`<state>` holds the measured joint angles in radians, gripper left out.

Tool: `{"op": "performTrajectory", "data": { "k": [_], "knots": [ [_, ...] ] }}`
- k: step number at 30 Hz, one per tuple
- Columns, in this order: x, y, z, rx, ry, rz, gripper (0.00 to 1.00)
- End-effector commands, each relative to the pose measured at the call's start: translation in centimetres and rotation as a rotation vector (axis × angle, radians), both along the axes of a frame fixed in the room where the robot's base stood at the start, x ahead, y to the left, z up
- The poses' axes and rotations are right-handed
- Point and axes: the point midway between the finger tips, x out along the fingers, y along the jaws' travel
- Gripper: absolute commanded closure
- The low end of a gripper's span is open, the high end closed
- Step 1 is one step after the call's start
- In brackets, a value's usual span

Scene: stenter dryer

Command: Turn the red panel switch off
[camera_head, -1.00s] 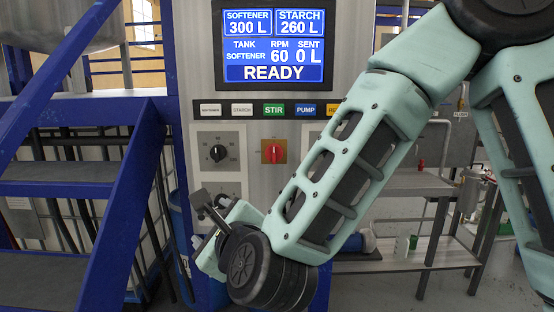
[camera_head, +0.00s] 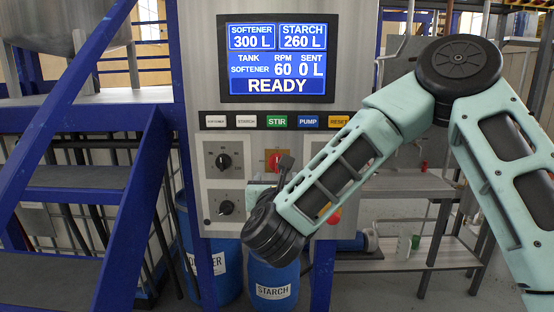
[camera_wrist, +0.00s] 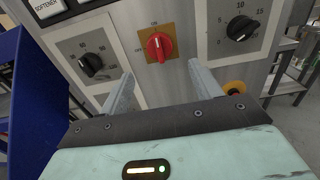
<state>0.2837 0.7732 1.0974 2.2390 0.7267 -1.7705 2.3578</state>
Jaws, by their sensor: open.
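The red panel switch (camera_wrist: 159,47) is a red rotary knob on a yellow-brown plate, ahead of my gripper in the wrist view. Its handle stands roughly upright in that view, toward a small mark at the plate's top that looks like ON. A gap seems to remain between fingertips and switch.
Black dials flank the switch, one left (camera_wrist: 91,64) and one right (camera_wrist: 241,28). A yellow-ringed button (camera_wrist: 235,88) sits lower right. Above are labelled buttons (camera_head: 277,121) and a READY screen (camera_head: 277,58). Blue stairs (camera_head: 135,215) stand left; blue barrels (camera_head: 273,278) stand below.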

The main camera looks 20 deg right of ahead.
Motion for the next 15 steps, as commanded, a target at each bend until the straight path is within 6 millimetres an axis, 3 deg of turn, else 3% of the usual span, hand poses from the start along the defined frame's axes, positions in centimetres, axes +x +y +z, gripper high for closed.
{"op": "performTrajectory", "data": {
  "k": [7,15],
  "knots": [
    [4.8,-1.6,0.4,0.000,0.001,-0.003,0.36],
    [7.8,-2.5,0.2,0.000,0.000,0.000,0.36]
  ]
}}
